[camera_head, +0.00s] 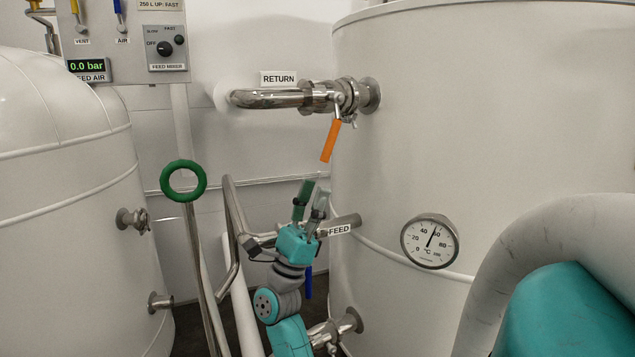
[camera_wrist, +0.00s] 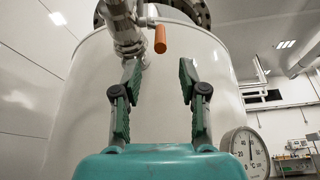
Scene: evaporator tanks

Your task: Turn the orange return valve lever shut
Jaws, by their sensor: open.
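The orange return valve lever (camera_head: 330,141) hangs down from the steel valve on the pipe labelled RETURN (camera_head: 279,78), tilted a little with its lower end to the left. In the wrist view the orange lever (camera_wrist: 160,39) appears above and between the fingers, beyond their tips. My gripper (camera_head: 312,186) points up below the lever, apart from it, and holds nothing. In the wrist view its two green-padded fingers (camera_wrist: 160,68) stand wide apart. The return pipe and valve (camera_wrist: 125,30) also show at the upper left of the wrist view.
A pipe labelled FEED (camera_head: 340,228) passes near my gripper, with a blue lever (camera_head: 308,283) below. A dial thermometer (camera_head: 430,241) sits on the right tank (camera_head: 500,120). A green ring handle (camera_head: 183,181) stands left. A control panel (camera_head: 125,40) hangs upper left.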

